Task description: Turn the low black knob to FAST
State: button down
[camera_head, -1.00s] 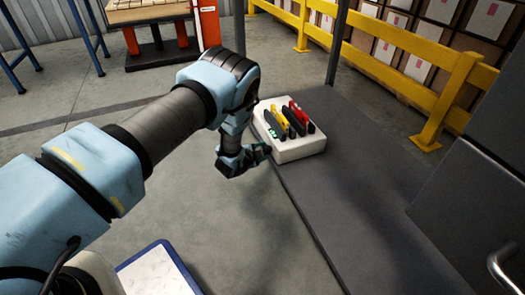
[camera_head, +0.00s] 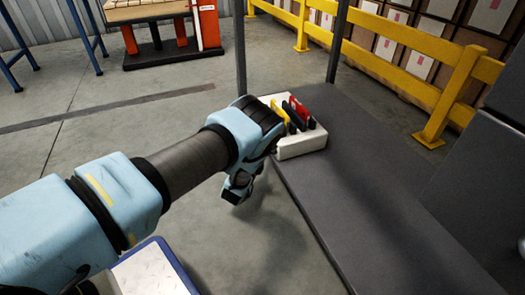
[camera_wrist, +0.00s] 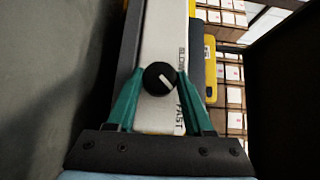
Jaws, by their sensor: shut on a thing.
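The low black knob (camera_wrist: 160,78) is round with a white pointer line. It sits on the white face of a panel (camera_wrist: 163,30) in the wrist view. The word FAST (camera_wrist: 184,115) is printed beside its lower side, and a partly covered word, likely SLOW, stands above. In the head view, the white block (camera_head: 303,147) is partly covered by my arm; the knob and fingertips are hidden there.
Yellow, black and red upright pieces (camera_head: 299,110) stand in the white block's top. The block rests on a dark grey bench (camera_head: 350,180) with a post behind it. A yellow rail (camera_head: 400,80) and stacked cartons stand beyond. Open floor lies left of the bench.

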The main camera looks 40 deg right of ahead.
jog(key=shift+s+d, duration=0.1)
jog(key=shift+s, duration=0.05)
dwell(0.3)
jog(key=shift+c, duration=1.5)
grip_release()
jog(key=p+v, duration=0.4)
jog(key=v, duration=0.6)
jog(key=shift+a+p, duration=0.3)
jog(key=shift+a, duration=0.15)
jog(key=shift+f, duration=0.1)
